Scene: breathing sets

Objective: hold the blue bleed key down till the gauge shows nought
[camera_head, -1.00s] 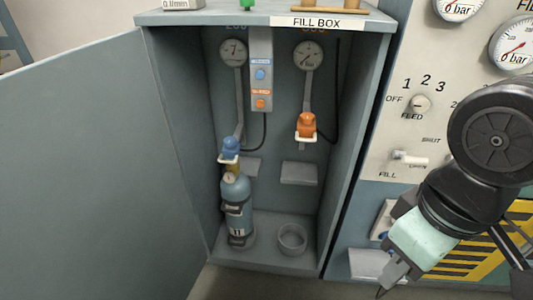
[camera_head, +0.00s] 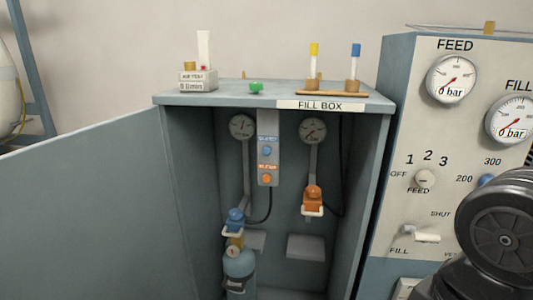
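The blue key (camera_head: 267,151) is a small round button on a grey strip (camera_head: 268,128) inside the open fill box (camera_head: 176,150). An orange key (camera_head: 267,178) sits below it, and both have small labels. A round gauge (camera_head: 241,127) hangs left of the strip, above the blue connector (camera_head: 235,218) on the blue cylinder (camera_head: 239,267). Another gauge (camera_head: 312,130) hangs right of the strip, above an orange connector (camera_head: 313,197). Both needles are too small to read surely. Nothing touches the blue key. My gripper is out of view; only my dark arm shows at the lower right.
The box door (camera_head: 90,195) stands open to the left. The box top holds a small white device (camera_head: 198,80), a green piece (camera_head: 256,87) and tubes on a wooden rack (camera_head: 330,93). A control panel (camera_head: 405,140) with dials and a lever stands right. The space before the keys is clear.

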